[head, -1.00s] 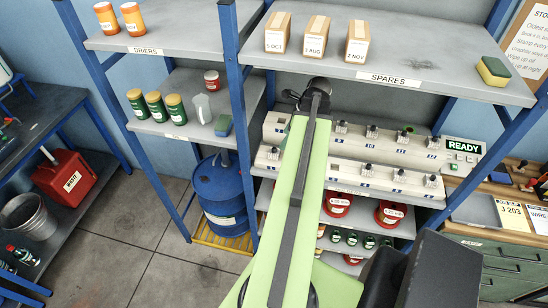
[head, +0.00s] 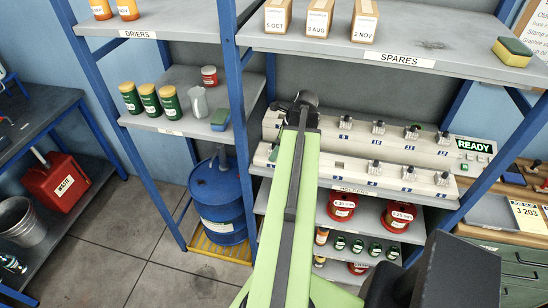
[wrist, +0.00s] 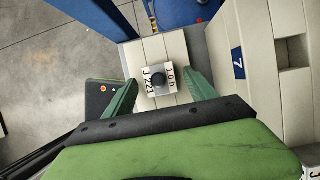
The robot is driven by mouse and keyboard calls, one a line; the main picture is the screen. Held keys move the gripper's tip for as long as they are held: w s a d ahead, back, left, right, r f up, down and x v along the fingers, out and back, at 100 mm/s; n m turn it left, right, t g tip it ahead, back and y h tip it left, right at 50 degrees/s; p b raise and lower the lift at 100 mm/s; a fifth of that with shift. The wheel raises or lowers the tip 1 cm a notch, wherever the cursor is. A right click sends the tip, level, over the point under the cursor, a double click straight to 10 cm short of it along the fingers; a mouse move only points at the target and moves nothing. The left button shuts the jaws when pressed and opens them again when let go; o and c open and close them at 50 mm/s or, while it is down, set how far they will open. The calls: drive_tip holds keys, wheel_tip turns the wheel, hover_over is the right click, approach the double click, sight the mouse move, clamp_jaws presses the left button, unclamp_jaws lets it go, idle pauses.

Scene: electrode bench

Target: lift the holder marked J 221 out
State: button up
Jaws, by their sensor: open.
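The holder marked J 221 (wrist: 146,84) shows in the wrist view. It has a pale top with a round black knob in its middle and sits on a cream-coloured strip of the rack. My gripper (wrist: 160,92) is open, with one green finger on each side of the holder. A gap shows between each finger and the holder.
A blue plate marked 7 (wrist: 237,63) and an empty slot (wrist: 292,51) lie right of the holder in the wrist view. Other holders (head: 379,128) stand along two rows. The SPARES shelf (head: 440,65) overhangs the rack. A blue post (head: 234,100) stands at left.

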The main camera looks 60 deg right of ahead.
clamp_jaws()
idle(0.5)
wheel_tip(320, 180, up, 10)
drive_tip(key=p, duration=1)
drive_tip(key=shift+r, duration=0.15)
